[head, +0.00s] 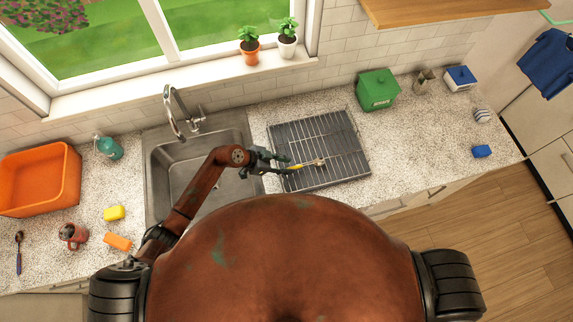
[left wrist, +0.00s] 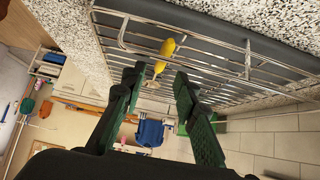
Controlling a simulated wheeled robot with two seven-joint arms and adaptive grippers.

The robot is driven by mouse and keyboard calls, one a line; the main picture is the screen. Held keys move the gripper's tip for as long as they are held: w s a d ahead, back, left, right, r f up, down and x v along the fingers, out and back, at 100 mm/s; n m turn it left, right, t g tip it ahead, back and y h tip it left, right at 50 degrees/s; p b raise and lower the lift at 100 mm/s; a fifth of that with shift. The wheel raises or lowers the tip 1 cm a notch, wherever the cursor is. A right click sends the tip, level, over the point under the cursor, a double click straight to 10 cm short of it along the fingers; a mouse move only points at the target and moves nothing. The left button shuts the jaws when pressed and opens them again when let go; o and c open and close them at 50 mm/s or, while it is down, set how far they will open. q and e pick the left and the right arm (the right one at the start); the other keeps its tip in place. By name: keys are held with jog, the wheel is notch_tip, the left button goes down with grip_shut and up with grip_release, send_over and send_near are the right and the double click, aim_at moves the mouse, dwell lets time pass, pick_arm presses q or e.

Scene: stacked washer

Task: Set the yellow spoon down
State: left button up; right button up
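The yellow spoon (head: 296,168) has a yellow handle and a metal bowl. In the head view it lies over the left part of the dish rack (head: 345,172), bowl to the right; it appears to rest on the bars. My left gripper (head: 283,164) is just left of its handle, above the rack's left edge. In the left wrist view the fingers of the gripper (left wrist: 160,71) are apart. The spoon (left wrist: 167,48) shows beyond and between the fingertips, with a visible gap on each side. My right gripper is not in view.
The sink (head: 165,165) and faucet (head: 174,115) are left of the rack. A green box (head: 377,90) stands behind its right side. Counter right of the rack is mostly clear.

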pick_arm(q)
jog(key=shift+r, duration=0.1)
jog(key=shift+r, duration=0.3)
jog(key=b+v, duration=0.1)
jog(key=v, duration=1.1)
jog(key=shift+r+b, duration=0.2)
jog(key=shift+b, duration=0.1)
